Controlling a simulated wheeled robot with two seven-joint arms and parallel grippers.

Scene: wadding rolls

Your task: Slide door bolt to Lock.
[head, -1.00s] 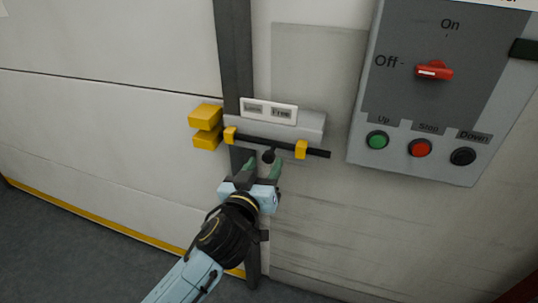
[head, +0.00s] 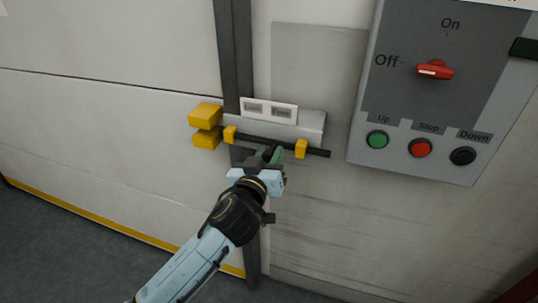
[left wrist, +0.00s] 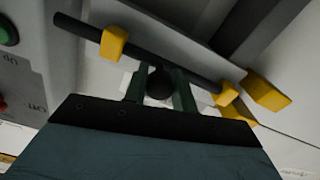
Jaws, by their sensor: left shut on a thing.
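The door bolt (head: 240,139) is a thin black rod that runs through two yellow guides on a grey plate (head: 310,124). A label (head: 269,111) above it reads Lock at left and Free at right. A yellow double block (head: 206,125) sits on the door left of the rod. My left gripper (head: 269,156) is at the rod's round black knob, between the two guides. In the left wrist view the bolt (left wrist: 195,60) crosses the top and the knob (left wrist: 159,84) sits between the green fingers, which are shut on it. My right gripper is not in view.
A grey control panel (head: 408,95) stands at right with a red switch (head: 434,70) and green, red and black buttons. A dark vertical strip (head: 233,60) divides the white door (head: 110,100) from the wall. Free floor shows at lower left.

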